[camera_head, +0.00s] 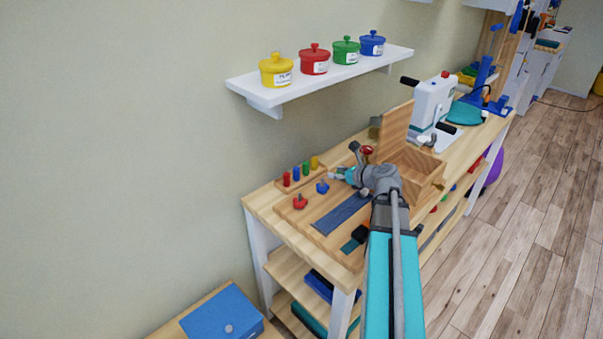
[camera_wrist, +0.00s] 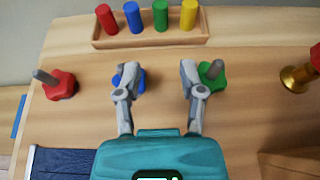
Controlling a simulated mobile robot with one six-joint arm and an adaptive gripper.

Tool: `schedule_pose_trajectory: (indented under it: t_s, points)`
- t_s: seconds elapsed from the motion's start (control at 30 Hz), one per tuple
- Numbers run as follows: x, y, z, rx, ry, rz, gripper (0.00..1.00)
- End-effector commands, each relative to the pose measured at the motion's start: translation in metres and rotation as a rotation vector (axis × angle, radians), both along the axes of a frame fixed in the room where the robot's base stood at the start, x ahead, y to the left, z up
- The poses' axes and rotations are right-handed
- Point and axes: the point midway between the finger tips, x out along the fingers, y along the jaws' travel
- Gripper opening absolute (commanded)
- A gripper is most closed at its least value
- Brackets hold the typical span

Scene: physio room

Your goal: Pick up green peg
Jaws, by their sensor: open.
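The green peg (camera_wrist: 160,15) stands upright in a wooden peg holder (camera_wrist: 150,42) at the top of the wrist view, between a blue peg (camera_wrist: 133,17) and a yellow peg (camera_wrist: 189,14). In the head view the green peg (camera_head: 306,168) is small, in the holder at the back left of the table. My gripper (camera_wrist: 157,82) is open and empty, with its fingers spread short of the holder. In the head view my gripper (camera_head: 339,174) is over the table, to the right of the pegs.
A red peg (camera_wrist: 106,19) is at the holder's left end. Red (camera_wrist: 60,86), blue (camera_wrist: 141,80) and green (camera_wrist: 211,76) knobs are on the table; my fingers partly cover the blue and green ones. An open wooden box (camera_head: 412,170) stands to the right.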

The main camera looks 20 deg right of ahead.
Motion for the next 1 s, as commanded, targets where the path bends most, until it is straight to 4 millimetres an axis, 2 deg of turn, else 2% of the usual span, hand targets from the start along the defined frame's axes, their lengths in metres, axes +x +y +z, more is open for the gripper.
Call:
schedule_pose_trajectory:
  t_s: [0.47,1.0]
  points:
    - [0.008,0.007,-0.003,0.001,0.0,0.01,0.51]
    - [0.069,0.028,-0.031,0.0,0.0,0.012,0.51]
